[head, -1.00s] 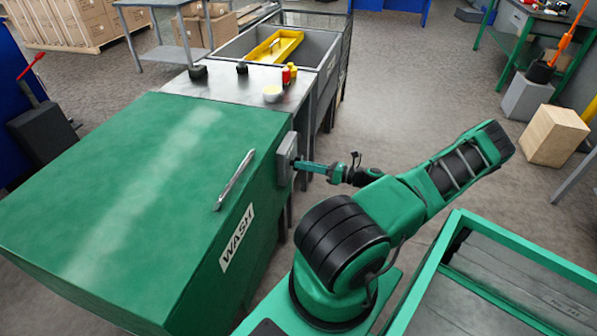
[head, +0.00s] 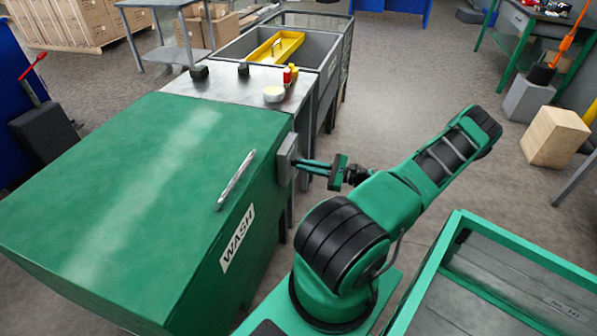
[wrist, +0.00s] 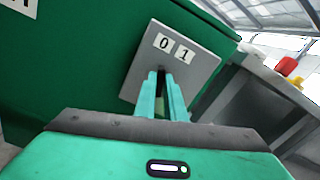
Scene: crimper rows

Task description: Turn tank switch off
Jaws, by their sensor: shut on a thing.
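The green wash tank (head: 130,190) with the WASH label fills the left of the head view. Its grey switch box (head: 286,158) sits on the tank's right side, and in the wrist view the switch plate (wrist: 200,62) carries the marks 0 and 1. My gripper (head: 298,163) reaches to the box from the right. In the wrist view its two green fingers (wrist: 163,78) are close together at the plate, just below the marks, shut on the switch handle. The handle is mostly hidden between the fingers, so I cannot tell which mark it points to.
A metal handle (head: 235,180) lies along the tank lid's edge. A steel table (head: 215,88) with small items and a grey basin (head: 330,58) with a yellow tray (head: 275,46) stand behind. A green-framed bin (head: 430,290) is at lower right. Open floor (head: 430,90) lies beyond my arm.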

